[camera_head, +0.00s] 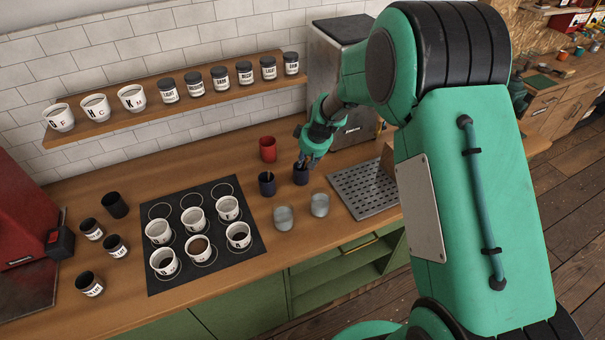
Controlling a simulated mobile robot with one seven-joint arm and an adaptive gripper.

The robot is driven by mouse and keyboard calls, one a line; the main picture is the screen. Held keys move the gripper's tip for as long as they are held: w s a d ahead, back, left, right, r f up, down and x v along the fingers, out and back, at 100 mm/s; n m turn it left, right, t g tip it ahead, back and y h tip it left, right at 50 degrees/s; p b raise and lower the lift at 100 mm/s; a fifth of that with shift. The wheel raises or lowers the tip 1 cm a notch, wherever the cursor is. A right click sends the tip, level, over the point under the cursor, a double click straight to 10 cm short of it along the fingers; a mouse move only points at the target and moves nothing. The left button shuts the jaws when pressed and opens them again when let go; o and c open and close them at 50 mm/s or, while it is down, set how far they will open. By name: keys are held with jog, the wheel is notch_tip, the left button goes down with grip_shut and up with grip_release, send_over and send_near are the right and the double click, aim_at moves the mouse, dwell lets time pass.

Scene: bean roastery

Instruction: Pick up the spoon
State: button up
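My gripper (307,160) points down just above a dark blue cup (300,175) on the wooden counter. Its fingertips are at the cup's rim. They are too small to tell whether they are apart or closed on a spoon there. A second dark blue cup (266,186) stands to the left, with what looks like a thin spoon handle (269,175) rising from it. The inside of the cup under my gripper is hidden.
A red cup (267,149) stands behind the blue cups, and two clear glasses (284,218) in front. A perforated metal tray (362,190) lies to the right. Several white cups stand on a black mat (162,279) at left. A shelf (160,105) of jars runs above.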

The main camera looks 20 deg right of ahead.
aim_at(305, 165)
jog(key=shift+x, duration=2.6)
jog(key=shift+d, duration=0.2)
jog(key=shift+c, duration=0.2)
grip_shut()
